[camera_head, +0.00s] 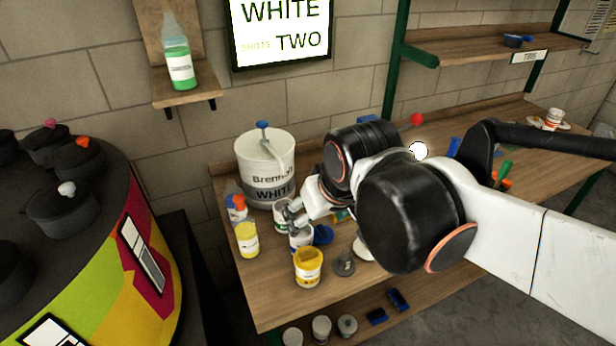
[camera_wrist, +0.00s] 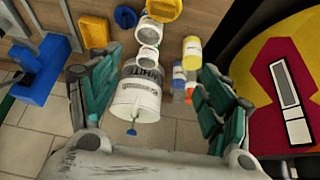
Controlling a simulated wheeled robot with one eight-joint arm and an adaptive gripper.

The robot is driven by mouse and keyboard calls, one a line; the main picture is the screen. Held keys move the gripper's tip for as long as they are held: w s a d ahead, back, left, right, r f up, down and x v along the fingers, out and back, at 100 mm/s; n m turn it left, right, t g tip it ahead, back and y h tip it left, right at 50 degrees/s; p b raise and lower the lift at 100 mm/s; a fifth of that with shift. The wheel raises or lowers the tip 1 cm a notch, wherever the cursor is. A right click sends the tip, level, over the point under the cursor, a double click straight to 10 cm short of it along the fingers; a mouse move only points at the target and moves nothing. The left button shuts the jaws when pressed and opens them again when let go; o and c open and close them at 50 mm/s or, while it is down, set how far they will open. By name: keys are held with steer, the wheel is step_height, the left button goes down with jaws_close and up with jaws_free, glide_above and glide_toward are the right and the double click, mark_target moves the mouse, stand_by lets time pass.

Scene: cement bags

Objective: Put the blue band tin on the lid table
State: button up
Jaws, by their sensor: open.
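A small white tin (camera_head: 301,239) stands on the wooden workbench (camera_head: 270,305), below my fingertips in the head view; it looks like the blue band tin, but its band is mostly hidden. In the wrist view it seems to be the farther small tin (camera_wrist: 149,33). My gripper (camera_head: 293,211) is open, its fingers spread in the wrist view (camera_wrist: 155,68) with nothing clasped. A blue lid (camera_head: 322,235) lies beside the tin. I cannot tell which surface is the lid table.
A white bucket (camera_head: 265,170) stands behind the tins. Another small tin (camera_head: 281,214), a yellow-labelled tin (camera_head: 247,240) and a yellow tin (camera_head: 308,268) crowd the tin. A grey lid (camera_head: 344,264) lies nearby. A colourful round machine (camera_head: 110,240) stands left.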

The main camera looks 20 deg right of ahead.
steer(key=shift+s+a+r+t, duration=0.1)
steer(key=shift+s+t, duration=0.25)
steer(key=shift+s, duration=0.5)
steer(key=shift+s+a+r+t, duration=0.1)
steer(key=shift+s+t, duration=0.25)
steer(key=shift+s, duration=0.5)
